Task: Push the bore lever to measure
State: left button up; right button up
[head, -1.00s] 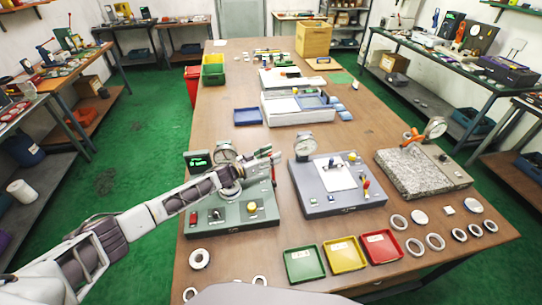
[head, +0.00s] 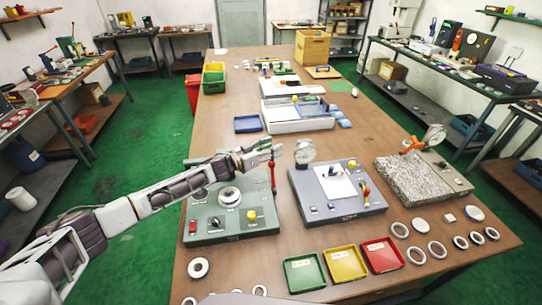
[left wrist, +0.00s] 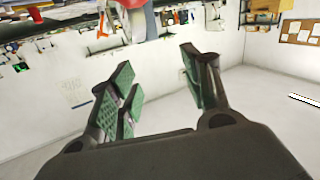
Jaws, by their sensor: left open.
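The green bore gauge station (head: 205,222) stands on the near left of the bench in the head view. A ring (head: 229,196) sits on its round seat. A thin upright lever with a red top (head: 273,176) rises at the station's right side. My left gripper (head: 274,148) is open, just above and beside the lever's top; I cannot tell whether they touch. In the left wrist view its green-padded fingers (left wrist: 158,92) are spread with nothing between them. My left forearm hides the back of the station. My right gripper is not in view.
A grey dial station (head: 335,205) stands close to the right, and a granite block (head: 415,182) farther right. Green (head: 304,271), yellow (head: 343,264) and red (head: 382,255) trays lie in front. Several loose rings lie at the near right. The bench beyond the stations has free room.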

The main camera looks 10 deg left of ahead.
pick_arm(q)
jog(key=shift+r, duration=1)
